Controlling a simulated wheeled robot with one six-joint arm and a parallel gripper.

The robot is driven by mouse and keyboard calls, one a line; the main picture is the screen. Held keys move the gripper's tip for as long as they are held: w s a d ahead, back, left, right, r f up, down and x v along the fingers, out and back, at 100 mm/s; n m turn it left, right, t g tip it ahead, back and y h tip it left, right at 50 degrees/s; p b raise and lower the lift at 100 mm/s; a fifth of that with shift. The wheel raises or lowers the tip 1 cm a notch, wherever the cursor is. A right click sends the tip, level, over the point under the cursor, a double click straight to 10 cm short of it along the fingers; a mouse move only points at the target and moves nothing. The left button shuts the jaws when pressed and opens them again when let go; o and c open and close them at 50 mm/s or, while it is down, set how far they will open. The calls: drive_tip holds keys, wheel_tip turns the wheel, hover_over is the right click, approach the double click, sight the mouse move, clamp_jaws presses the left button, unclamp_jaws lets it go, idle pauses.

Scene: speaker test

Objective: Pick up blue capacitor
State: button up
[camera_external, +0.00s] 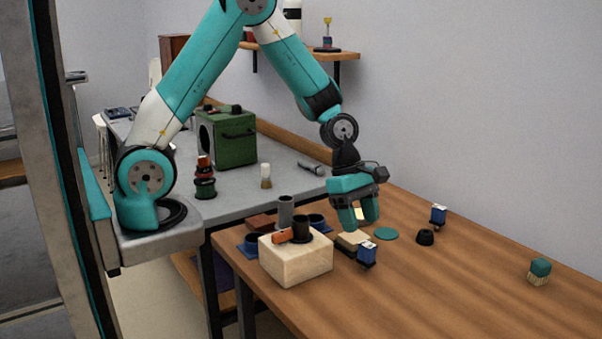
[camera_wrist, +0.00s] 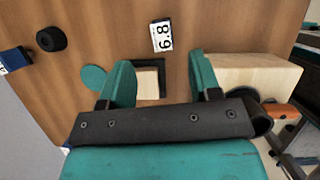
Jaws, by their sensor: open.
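Two blue capacitors with white labels are on the wooden table. The nearer capacitor (camera_external: 367,254) stands beside a beige block, and in the wrist view its label reads 6.8 (camera_wrist: 162,37), just beyond the fingertips. The farther capacitor (camera_external: 438,215) is at the right, and it shows at the left edge of the wrist view (camera_wrist: 14,61). My gripper (camera_external: 360,224) is open and empty, pointing down above the table, behind the nearer capacitor. In the wrist view my gripper (camera_wrist: 160,72) has its fingers spread on either side of the beige block (camera_wrist: 148,84), which has a dark edge.
A pale wooden block (camera_external: 296,262) with an orange part and a black cylinder on it stands left of my gripper. A green disc (camera_external: 386,233) and black knob (camera_external: 425,237) lie to the right. A brush (camera_external: 539,271) is farther right. The front right table is clear.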

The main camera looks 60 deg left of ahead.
sight(366, 243)
drive_tip(key=x, duration=0.6)
drive_tip(key=shift+s+d+r, duration=0.1)
drive_tip(key=c, duration=1)
